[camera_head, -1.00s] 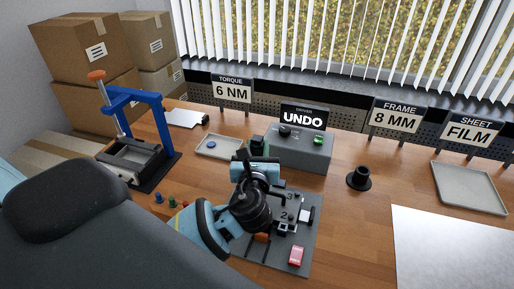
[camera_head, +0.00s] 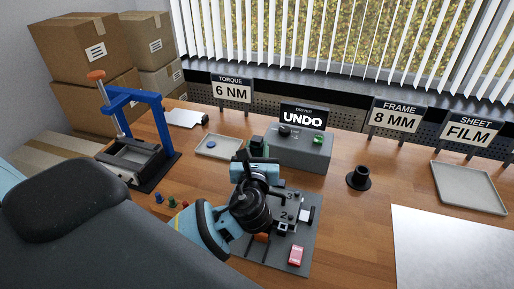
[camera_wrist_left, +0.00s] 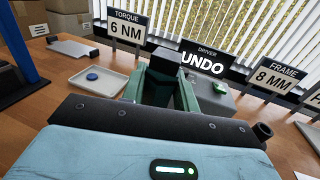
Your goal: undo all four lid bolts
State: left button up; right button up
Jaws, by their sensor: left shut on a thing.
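My left gripper (camera_head: 258,147) reaches over the bench beside the grey driver box (camera_head: 305,152), whose sign (camera_head: 303,117) reads UNDO. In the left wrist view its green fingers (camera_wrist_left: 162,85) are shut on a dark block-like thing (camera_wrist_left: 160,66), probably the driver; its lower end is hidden. The lid fixture (camera_head: 301,239) is a grey plate with dark fittings and the numbers 2 and 3 showing. My left arm covers its left part, and the bolts are too small or hidden to tell. My right gripper is not in view.
A grey tray (camera_head: 205,153) with a blue cap lies left of the box. A blue-framed press (camera_head: 150,101) stands further left. A black flanged cup (camera_head: 359,179), an empty tray (camera_head: 465,188) and a pale sheet (camera_head: 455,245) lie right. A red-and-white block (camera_head: 296,255) sits on the plate.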

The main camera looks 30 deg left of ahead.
pick_arm(q)
jog(key=shift+f, duration=0.65)
dwell(0.4)
jog(key=shift+s+d+f, duration=0.1)
jog(key=shift+s+f, duration=0.05)
jog(key=shift+f, duration=0.25)
dwell(1.0)
jog(key=shift+r, duration=0.25)
dwell(0.5)
jog(key=shift+r, duration=2.1)
